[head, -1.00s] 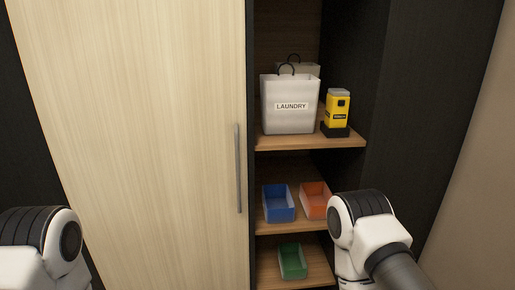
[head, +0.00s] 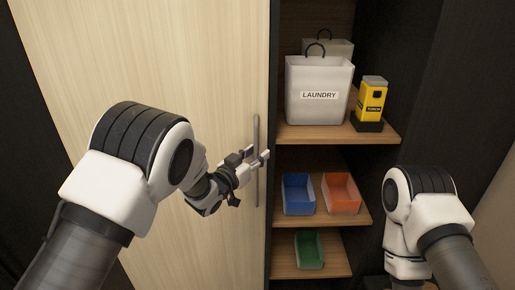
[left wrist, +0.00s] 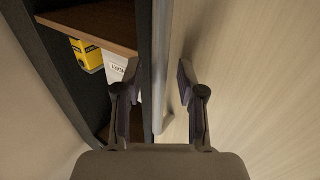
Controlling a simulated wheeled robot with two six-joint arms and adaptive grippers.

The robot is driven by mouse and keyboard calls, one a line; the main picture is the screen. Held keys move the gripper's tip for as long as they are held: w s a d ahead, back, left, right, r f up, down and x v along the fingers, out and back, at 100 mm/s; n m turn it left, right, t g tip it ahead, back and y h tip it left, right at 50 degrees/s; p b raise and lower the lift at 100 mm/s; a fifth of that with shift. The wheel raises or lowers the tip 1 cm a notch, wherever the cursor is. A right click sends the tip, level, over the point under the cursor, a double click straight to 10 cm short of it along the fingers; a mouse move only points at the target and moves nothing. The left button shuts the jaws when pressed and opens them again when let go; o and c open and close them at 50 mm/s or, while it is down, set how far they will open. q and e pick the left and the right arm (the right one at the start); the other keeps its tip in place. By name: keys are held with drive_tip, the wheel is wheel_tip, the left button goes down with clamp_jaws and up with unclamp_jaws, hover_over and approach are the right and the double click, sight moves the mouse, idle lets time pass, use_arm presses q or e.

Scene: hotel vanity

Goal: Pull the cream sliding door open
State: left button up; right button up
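The cream sliding door (head: 150,60) fills the left of the head view, with a pale wood-grain face. It also shows at the right of the left wrist view (left wrist: 260,80). Its long grey vertical handle (head: 256,130) is near the door's right edge. My left gripper (head: 264,158) is at the handle's middle height. In the left wrist view its two fingers are apart, and the handle (left wrist: 163,60) shows between them with gaps on both sides; I see no clear grip. My right arm is low at the right, and its gripper does not show.
Right of the door is an open shelf unit. A white laundry bag (head: 318,90) and a yellow boxy tool (head: 372,97) stand on the upper shelf. Blue (head: 298,195), orange (head: 341,194) and green (head: 309,250) bins sit lower. A dark side wall (head: 440,90) is at right.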

use_arm(q)
drive_tip(key=shift+w+d, duration=0.15)
drive_tip(key=shift+w, duration=0.1)
drive_tip(key=shift+s+r, duration=0.25)
drive_tip(key=shift+s, duration=0.1)
clamp_jaws()
drive_tip(key=shift+w, duration=0.1)
use_arm(e)
drive_tip(key=shift+s+a+r, duration=0.15)
drive_tip(key=shift+s+r, duration=0.05)
drive_tip(key=shift+r, duration=0.05)
use_arm(q)
drive_tip(key=shift+a+f, duration=0.1)
drive_tip(key=shift+a, duration=0.15)
